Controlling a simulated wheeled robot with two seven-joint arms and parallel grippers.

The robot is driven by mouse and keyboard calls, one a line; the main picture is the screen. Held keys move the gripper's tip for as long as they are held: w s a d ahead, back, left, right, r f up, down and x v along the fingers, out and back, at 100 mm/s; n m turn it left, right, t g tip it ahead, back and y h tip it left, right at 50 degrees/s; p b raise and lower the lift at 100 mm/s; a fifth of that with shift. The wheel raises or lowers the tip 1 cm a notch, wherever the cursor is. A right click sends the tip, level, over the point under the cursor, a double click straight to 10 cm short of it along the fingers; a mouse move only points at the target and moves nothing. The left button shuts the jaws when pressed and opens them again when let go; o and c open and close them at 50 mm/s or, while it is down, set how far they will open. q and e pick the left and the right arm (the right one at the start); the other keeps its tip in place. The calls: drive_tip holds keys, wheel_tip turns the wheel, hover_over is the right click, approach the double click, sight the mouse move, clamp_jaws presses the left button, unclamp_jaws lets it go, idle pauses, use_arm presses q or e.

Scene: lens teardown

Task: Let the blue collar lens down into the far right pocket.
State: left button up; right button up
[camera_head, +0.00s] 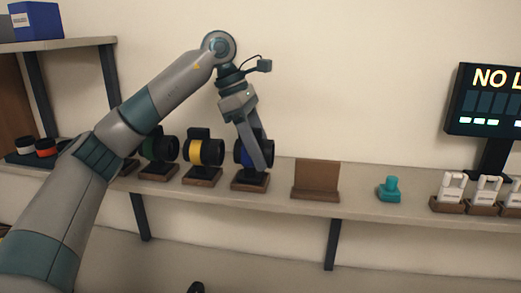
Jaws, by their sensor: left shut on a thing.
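The blue collar lens (239,152) is a black barrel with a blue band, lying sideways at a wooden stand (250,184) on the shelf. My left gripper (264,160) reaches down from above and is shut on it, with a finger across its front. The finger and barrel hide the contact, and I cannot tell whether the lens is still seated on the stand. A dark tray (17,158) at the far left holds lenses with a white band (25,145) and an orange band (45,147). My forearm covers its right side, and no far right pocket can be made out. My right gripper is not in view.
Yellow-banded (205,152) and green-banded (158,147) lenses stand close to the left. To the right are a brown upright board (317,176), a teal object (388,188), white items in wooden holders (453,190) and a display (487,100). A higher shelf (70,44) is at upper left.

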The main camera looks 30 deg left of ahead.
use_arm(q)
drive_tip(key=shift+f, duration=0.35)
drive_tip(key=o, duration=1.5)
drive_tip(key=shift+b, duration=0.3)
